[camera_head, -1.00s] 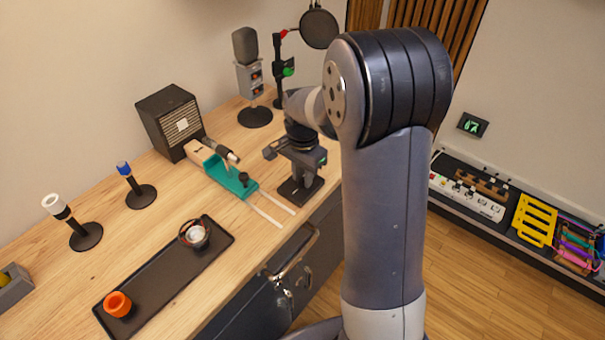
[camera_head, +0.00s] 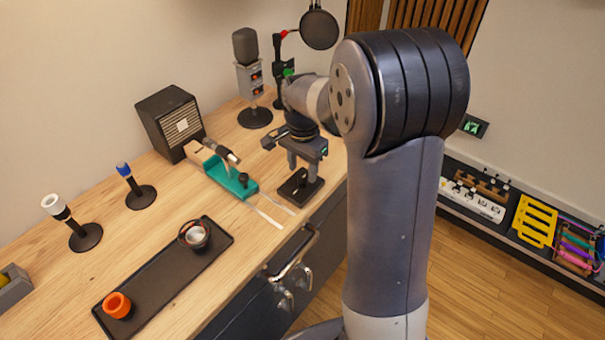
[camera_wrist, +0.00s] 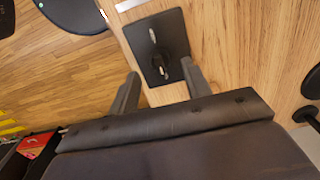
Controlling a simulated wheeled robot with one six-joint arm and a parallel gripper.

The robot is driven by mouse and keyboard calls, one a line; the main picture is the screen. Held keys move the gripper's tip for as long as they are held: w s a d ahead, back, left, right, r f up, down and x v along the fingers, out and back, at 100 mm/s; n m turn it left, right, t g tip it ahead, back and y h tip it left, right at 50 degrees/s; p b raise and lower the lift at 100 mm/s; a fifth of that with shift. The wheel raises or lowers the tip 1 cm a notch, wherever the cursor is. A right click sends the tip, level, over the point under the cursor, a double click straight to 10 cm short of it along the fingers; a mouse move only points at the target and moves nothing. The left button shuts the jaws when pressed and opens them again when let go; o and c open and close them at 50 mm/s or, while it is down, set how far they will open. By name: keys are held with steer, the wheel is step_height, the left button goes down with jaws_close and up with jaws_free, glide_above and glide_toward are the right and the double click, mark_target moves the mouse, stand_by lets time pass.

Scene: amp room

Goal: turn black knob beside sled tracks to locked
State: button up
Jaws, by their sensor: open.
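A black square plate (camera_head: 289,194) stands on the wooden bench beside the pale sled tracks (camera_head: 268,217). In the wrist view the plate (camera_wrist: 175,28) bears a dark raised piece with pale highlights (camera_wrist: 158,64), which looks like the black knob. Its turned position is not readable. My gripper (camera_head: 303,172) is open above the plate, fingers pointing down. In the wrist view the gripper (camera_wrist: 163,78) has its fingers apart on either side of the raised piece's line, with nothing between them.
A microphone (camera_head: 246,75) and pop filter (camera_head: 319,29) stand behind my gripper. A black amp (camera_head: 170,118) is at the back left. A black tray (camera_head: 159,285) with cups lies front left. Drawer handles (camera_head: 293,257) line the bench's front edge.

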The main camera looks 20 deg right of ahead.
mark_target(302, 178)
step_height(302, 178, up, 8)
steer(key=shift+f, duration=0.15)
stand_by(0.3)
step_height(302, 178, down, 11)
steer(key=shift+r, duration=0.1)
stand_by(0.3)
steer(key=shift+n, duration=0.3)
